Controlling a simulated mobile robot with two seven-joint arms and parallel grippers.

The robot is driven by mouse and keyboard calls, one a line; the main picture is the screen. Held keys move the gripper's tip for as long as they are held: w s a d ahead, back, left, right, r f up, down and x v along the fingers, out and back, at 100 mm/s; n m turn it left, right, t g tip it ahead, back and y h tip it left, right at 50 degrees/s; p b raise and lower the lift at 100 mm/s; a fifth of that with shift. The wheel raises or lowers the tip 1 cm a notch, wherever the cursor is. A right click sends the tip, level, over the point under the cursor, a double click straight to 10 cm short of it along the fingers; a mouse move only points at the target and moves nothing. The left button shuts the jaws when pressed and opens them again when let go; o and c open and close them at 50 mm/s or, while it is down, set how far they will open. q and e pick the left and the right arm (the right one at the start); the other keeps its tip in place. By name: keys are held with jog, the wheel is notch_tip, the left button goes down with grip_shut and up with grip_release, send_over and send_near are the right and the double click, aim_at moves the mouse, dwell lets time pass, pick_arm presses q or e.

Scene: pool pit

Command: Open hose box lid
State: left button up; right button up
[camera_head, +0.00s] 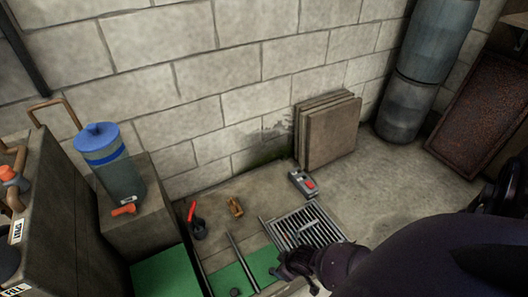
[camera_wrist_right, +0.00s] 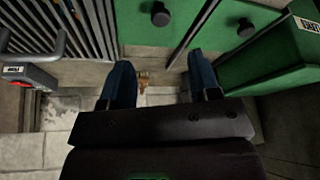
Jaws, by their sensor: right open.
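Green panels, possibly the hose box lid, show low in the head view, one (camera_head: 243,277) between metal bars and one (camera_head: 165,273) further left. In the right wrist view, a green panel (camera_wrist_right: 138,33) with a black knob (camera_wrist_right: 160,14) lies beyond the fingers. A green box (camera_wrist_right: 250,60) stands at the right there, near a second knob (camera_wrist_right: 246,27). I cannot tell which part is the lid. My right gripper (camera_wrist_right: 160,65) is open, its two blue fingers apart with nothing gripped. In the head view it (camera_head: 283,268) hangs by the grate. My left gripper is out of view.
A metal grate (camera_head: 305,228) lies beside my right gripper, with a grey-and-red device (camera_head: 303,183) behind. A blue-topped canister (camera_head: 108,160) stands left. Slabs (camera_head: 330,132) lean on the wall.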

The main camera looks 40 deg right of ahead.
aim_at(267, 263)
jog(key=b+x, duration=0.1)
jog(key=x, duration=0.1)
jog(key=s+b+x, duration=0.1)
jog(key=x, duration=0.2)
jog(key=shift+f, duration=0.2)
jog(key=b+x, duration=0.3)
jog(key=x, duration=0.1)
jog(key=shift+w+f, duration=0.15)
jog(key=shift+w, duration=0.1)
jog(key=shift+w+a+f, duration=0.1)
jog(key=shift+w+f, duration=0.3)
jog(key=shift+w, duration=0.05)
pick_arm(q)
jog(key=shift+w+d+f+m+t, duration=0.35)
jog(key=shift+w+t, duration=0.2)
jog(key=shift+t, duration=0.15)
pick_arm(e)
jog(key=shift+w+r, duration=0.1)
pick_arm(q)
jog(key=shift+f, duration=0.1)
pick_arm(e)
grip_shut()
